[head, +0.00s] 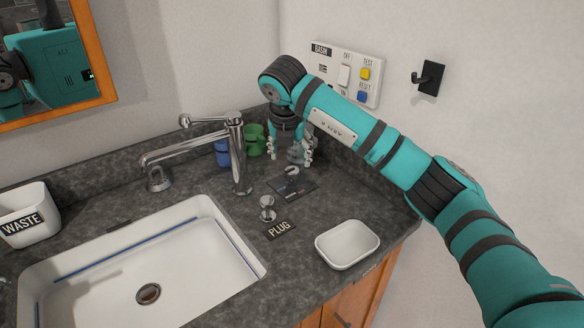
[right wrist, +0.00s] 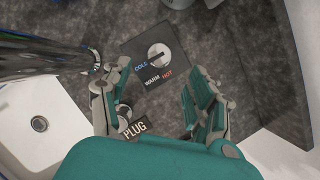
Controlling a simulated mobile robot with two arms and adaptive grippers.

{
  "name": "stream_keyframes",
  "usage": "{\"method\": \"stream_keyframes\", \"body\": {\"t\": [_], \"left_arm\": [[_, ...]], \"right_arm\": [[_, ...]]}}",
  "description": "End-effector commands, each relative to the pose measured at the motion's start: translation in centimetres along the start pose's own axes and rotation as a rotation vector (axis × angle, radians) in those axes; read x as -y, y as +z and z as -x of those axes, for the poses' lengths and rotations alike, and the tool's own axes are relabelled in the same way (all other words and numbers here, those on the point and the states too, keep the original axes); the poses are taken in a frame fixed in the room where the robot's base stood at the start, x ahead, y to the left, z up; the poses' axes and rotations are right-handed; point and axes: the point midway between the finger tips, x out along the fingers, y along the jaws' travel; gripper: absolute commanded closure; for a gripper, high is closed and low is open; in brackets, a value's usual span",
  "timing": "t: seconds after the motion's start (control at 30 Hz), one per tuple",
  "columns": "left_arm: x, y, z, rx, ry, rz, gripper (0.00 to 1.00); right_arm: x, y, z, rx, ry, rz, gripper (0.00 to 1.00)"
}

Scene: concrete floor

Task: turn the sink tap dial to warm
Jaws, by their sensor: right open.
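The tap dial (right wrist: 158,56) is a round pale knob on a dark square plate marked COLD, WARM and HOT in the right wrist view. A light line on the knob seems to slant toward the COLD side, but I cannot tell its setting surely. In the head view the dial (head: 292,171) sits on the counter right of the chrome tap (head: 238,155). My right gripper (head: 291,158) is open above and behind it. In the right wrist view its fingers (right wrist: 157,82) are spread, with the dial beyond them, apart. My left gripper is not in view.
A metal plug knob (head: 267,208) with a PLUG label stands in front of the dial. A white dish (head: 347,244) is at right, the sink (head: 190,281) at left. Blue (head: 222,153) and green (head: 255,140) cups stand behind the tap. A wall panel (head: 345,74) is behind my arm.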

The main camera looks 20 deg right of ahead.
Motion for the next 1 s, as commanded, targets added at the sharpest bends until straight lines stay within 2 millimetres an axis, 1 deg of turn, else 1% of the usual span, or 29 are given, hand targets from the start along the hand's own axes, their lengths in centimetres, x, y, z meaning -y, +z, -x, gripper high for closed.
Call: {"method": "stream_keyframes", "body": {"t": [0.03, 0.2, 0.3, 0.4, 0.53, 0.8, 1.0], "left_arm": [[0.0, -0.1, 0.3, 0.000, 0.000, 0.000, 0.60], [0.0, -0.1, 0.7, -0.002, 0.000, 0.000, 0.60], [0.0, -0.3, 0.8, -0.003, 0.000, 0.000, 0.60], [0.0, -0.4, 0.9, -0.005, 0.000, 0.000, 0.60], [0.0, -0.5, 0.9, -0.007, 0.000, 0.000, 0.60], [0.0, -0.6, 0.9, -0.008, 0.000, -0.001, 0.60], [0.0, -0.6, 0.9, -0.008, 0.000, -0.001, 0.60]], "right_arm": [[0.0, -0.1, -1.2, -0.004, -0.003, -0.001, 0.40], [0.0, -0.1, -4.5, -0.004, -0.001, 0.000, 0.40], [0.0, 0.0, -5.9, -0.002, 0.000, 0.001, 0.40], [-0.1, -0.1, -7.0, -0.002, 0.001, 0.001, 0.40], [-0.1, 0.0, -7.6, 0.000, 0.002, 0.002, 0.40], [-0.1, 0.0, -7.7, 0.000, 0.002, 0.002, 0.40], [-0.1, 0.0, -7.7, 0.000, 0.002, 0.002, 0.66]]}}
